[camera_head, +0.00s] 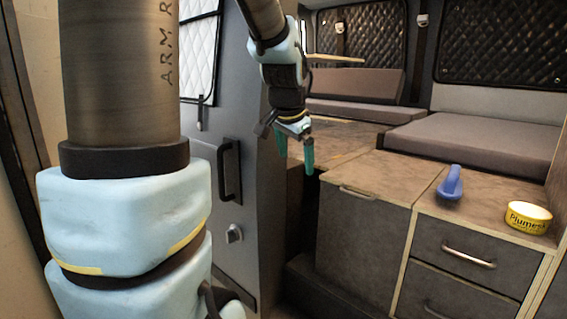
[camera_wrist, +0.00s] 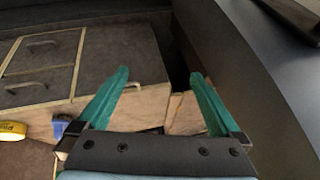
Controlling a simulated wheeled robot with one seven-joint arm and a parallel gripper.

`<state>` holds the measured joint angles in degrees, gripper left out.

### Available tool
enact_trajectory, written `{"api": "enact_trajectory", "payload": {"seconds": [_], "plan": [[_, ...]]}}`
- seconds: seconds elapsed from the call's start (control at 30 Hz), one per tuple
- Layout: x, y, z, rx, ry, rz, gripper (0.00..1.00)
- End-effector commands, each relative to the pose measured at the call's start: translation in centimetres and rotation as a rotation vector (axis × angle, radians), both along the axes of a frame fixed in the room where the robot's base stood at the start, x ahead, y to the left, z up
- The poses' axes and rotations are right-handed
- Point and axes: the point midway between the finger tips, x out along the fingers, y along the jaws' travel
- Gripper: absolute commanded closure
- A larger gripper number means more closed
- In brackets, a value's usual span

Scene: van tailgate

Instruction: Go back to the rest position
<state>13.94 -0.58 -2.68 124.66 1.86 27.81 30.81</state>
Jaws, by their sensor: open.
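My gripper (camera_head: 295,150) hangs in the air in the head view, left of the wooden-edged cabinet, with its teal fingers pointing down. In the wrist view my gripper (camera_wrist: 158,95) shows its two teal fingers spread apart with nothing between them. My arm runs down from the top of the head view to it, and my larger arm links fill the left of that view.
A blue object (camera_head: 450,184) and a yellow tin (camera_head: 528,217) stand on the cabinet top (camera_head: 400,172) at the right. Drawers (camera_head: 468,254) with metal handles are below. A grey door panel (camera_head: 240,130) with a black handle stands left of my gripper. Cushioned benches (camera_head: 480,140) lie behind.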

Motion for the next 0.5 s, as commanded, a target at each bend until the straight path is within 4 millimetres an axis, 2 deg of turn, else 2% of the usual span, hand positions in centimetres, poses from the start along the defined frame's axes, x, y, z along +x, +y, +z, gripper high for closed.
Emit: {"api": "enact_trajectory", "payload": {"seconds": [0.03, 0.1, 0.2, 0.33, 0.4, 0.5], "plan": [[-1.9, 1.9, -3.0, -0.021, 0.071, 0.105, 0.0], [-4.5, 3.9, -6.3, -0.054, 0.155, 0.258, 0.0], [-8.4, 6.2, -10.0, -0.087, 0.255, 0.45, 0.0], [-12.2, 8.0, -13.0, -0.11, 0.339, 0.628, 0.0], [-13.4, 8.5, -13.7, -0.117, 0.364, 0.686, 0.0], [-14.1, 8.8, -14.2, -0.121, 0.377, 0.722, 0.0]]}}
